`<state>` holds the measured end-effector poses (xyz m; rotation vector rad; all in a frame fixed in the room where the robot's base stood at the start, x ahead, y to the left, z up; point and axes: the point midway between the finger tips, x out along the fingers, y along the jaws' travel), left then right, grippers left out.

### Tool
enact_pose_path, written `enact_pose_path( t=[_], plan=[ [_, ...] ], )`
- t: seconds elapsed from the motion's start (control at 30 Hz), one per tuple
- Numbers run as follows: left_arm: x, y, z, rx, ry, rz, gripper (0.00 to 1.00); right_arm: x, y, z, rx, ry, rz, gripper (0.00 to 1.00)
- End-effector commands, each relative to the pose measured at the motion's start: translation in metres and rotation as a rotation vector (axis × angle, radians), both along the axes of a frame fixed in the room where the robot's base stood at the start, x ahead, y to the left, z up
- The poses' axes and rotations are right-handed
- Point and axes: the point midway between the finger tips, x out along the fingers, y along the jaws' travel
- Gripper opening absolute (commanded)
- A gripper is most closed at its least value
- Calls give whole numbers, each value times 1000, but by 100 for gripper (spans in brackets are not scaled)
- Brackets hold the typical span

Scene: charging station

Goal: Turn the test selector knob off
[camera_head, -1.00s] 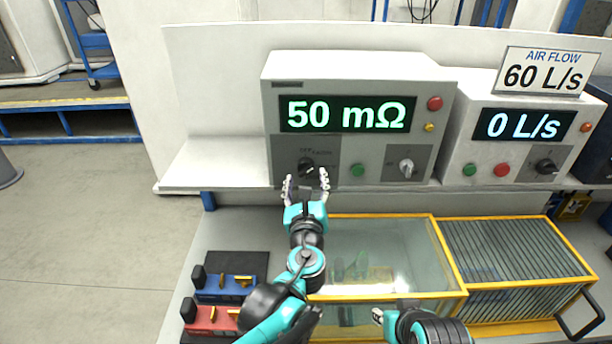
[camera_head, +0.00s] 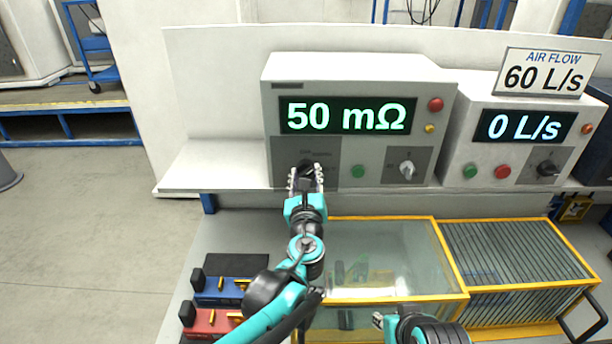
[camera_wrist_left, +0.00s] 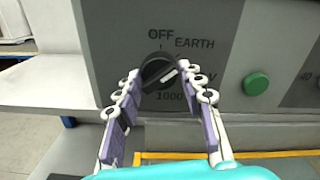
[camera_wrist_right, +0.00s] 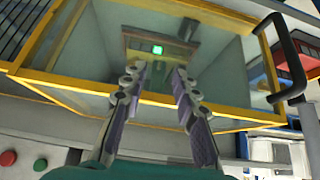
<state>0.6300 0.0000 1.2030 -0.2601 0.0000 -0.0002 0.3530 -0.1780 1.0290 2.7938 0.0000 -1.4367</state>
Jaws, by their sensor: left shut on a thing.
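The test selector knob (camera_wrist_left: 158,72) is black and round with a white pointer bar, on the grey panel of the left instrument. In the left wrist view its bar slants up to the right, away from OFF (camera_wrist_left: 161,34) at the top and toward the right-hand markings. My left gripper (camera_head: 305,173) is shut on the knob, one finger on each side; it also shows in the left wrist view (camera_wrist_left: 160,84). In the head view the fingers mostly hide the knob. My right gripper (camera_wrist_right: 160,72) is open and empty, above the yellow-framed glass box.
The instrument's display (camera_head: 347,115) reads 50 mΩ. A green button (camera_head: 358,171) and a second knob (camera_head: 406,168) sit right of the test knob. The air flow unit (camera_head: 520,140) reads 0 L/s. The glass box (camera_head: 385,257) stands below the shelf.

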Motion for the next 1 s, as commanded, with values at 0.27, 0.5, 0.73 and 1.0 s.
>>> enact_pose_path(
  t=[0.27,0.5,0.73,1.0],
  plan=[
    [0,0,1,-110,0,0,10,0,0,4,0,0,0,29],
    [0,-1,1,-307,0,0,10,0,0,9,0,0,0,29],
    [0,-1,1,-516,0,0,10,0,0,13,0,0,0,29],
    [0,-1,1,-717,0,0,10,0,0,16,0,0,0,29]
  ],
)
